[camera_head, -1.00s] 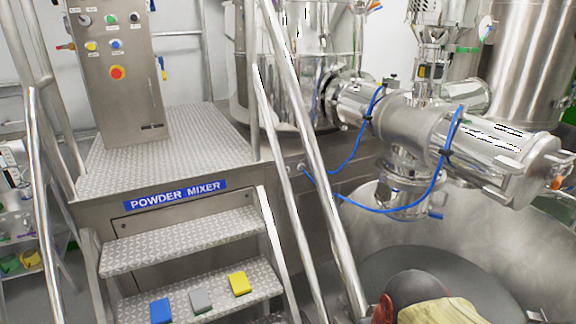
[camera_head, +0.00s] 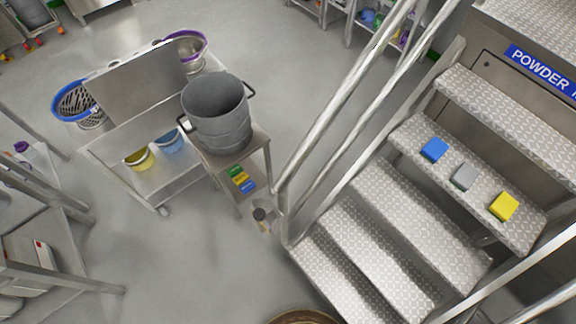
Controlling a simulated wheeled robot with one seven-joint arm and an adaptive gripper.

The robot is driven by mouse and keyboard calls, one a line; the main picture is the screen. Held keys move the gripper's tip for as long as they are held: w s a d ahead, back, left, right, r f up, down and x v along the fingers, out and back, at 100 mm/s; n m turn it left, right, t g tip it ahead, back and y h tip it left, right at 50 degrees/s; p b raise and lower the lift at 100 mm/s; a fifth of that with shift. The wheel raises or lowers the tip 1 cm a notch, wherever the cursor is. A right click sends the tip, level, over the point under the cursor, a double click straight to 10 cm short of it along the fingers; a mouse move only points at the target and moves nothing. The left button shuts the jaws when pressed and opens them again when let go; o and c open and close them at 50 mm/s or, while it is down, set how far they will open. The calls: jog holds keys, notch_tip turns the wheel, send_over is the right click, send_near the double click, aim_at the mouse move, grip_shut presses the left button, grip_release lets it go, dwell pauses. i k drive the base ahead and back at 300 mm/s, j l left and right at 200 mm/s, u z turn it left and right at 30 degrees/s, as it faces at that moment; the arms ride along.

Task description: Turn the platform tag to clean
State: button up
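No tag that I can make out as the platform tag shows in the head view. The mixer platform (camera_head: 520,14) is at the top right, with a blue "POWDER" sign (camera_head: 540,70) on its front, cut off by the picture edge. My gripper is not in view.
A grey bucket (camera_head: 217,112) stands on the small stand (camera_head: 262,141) beside a steel cart (camera_head: 120,122) with bowls and a basket (camera_head: 75,101). Handrails (camera_head: 335,118) edge the stairs (camera_head: 345,250). A shelf (camera_head: 40,235) is at left. Grey floor (camera_head: 185,245) is clear between.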

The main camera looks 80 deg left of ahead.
aim_at(258, 214)
jog(key=u, duration=3.1)
jog(key=i+j, duration=0.2)
jog(key=j, duration=0.2)
jog(key=i+j, duration=0.2)
jog(key=j, duration=0.2)
jog(key=i+j, duration=0.25)
jog(key=j, duration=0.15)
